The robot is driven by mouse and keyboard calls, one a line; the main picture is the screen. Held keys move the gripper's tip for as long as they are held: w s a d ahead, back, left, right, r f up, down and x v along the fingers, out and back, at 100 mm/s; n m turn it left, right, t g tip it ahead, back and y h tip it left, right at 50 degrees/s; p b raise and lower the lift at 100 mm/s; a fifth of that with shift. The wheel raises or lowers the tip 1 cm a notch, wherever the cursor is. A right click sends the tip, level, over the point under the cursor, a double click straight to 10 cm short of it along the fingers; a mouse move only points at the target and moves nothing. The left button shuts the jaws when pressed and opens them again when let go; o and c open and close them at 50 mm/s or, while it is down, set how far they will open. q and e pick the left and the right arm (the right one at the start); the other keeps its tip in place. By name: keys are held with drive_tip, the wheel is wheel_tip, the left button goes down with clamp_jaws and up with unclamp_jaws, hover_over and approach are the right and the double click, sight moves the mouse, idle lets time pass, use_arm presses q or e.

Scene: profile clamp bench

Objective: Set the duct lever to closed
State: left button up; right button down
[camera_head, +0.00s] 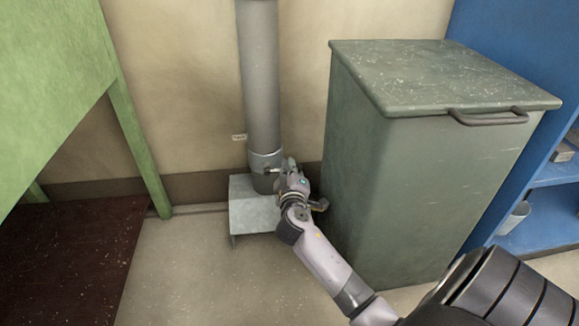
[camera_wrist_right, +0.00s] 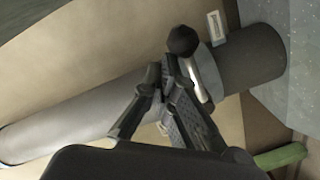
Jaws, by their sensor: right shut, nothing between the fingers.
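The grey duct (camera_head: 262,80) runs down the wall into a grey metal box (camera_head: 250,210). The duct lever has a black ball knob (camera_wrist_right: 183,40) and a pale metal rod (camera_wrist_right: 196,80) at a collar (camera_wrist_right: 208,72) on the duct in the wrist view. In the head view the lever (camera_head: 270,171) shows small at the collar, partly hidden by my gripper. My right gripper (camera_head: 288,166) is at the lever's right. In the wrist view its fingertips (camera_wrist_right: 168,68) are together just below the knob, beside the rod; I cannot tell whether they touch it. My left gripper is out of view.
A tall green-grey bin (camera_head: 400,170) with a handle stands close to the right of my right arm. A green bench frame (camera_head: 137,150) is at the left. Blue shelving (camera_head: 550,200) is at the far right. Open floor (camera_head: 200,275) lies in front of the box.

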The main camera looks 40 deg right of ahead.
wheel_tip(320, 180, up, 10)
idle(0.6)
